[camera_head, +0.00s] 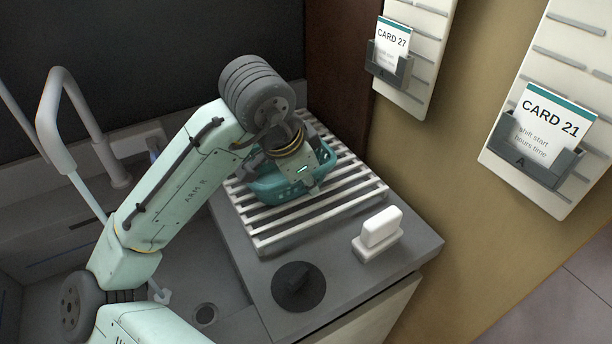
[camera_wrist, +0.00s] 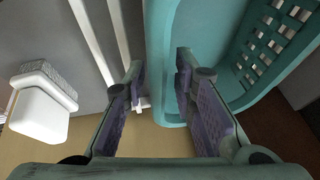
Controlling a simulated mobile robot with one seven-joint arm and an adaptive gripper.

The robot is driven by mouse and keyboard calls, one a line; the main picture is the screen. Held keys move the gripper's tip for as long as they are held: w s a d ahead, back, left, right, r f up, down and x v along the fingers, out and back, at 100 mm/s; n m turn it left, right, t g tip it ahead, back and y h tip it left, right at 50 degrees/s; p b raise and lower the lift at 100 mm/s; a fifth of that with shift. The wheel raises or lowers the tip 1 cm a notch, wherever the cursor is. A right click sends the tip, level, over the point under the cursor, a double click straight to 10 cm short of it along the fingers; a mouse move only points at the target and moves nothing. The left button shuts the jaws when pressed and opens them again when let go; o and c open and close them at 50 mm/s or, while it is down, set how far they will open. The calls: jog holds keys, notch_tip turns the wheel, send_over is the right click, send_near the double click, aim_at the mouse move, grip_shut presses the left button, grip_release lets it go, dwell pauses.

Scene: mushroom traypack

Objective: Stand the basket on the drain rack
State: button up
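The teal basket (camera_head: 262,183) sits on the white slatted drain rack (camera_head: 330,208), toward the rack's back half. It looks upright, though my arm and gripper hide much of it. In the wrist view the basket (camera_wrist: 164,60) fills the upper right, with its perforated side at the far right. My gripper (camera_head: 303,180) is over the basket in the head view. In the wrist view my gripper (camera_wrist: 160,80) has its fingers apart, with the basket's near wall showing in the gap. I see no clear contact of both fingers. Rack slats (camera_wrist: 95,40) show at left.
A white block on a base (camera_head: 379,235) stands at the counter's front right, also in the wrist view (camera_wrist: 40,105). A dark round disc (camera_head: 298,286) lies in front of the rack. The sink and tap (camera_head: 75,110) are left; wall card holders (camera_head: 535,160) are right.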

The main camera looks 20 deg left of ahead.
jog(key=b+v, duration=0.1)
jog(key=v, duration=1.1)
jog(key=shift+r, duration=0.15)
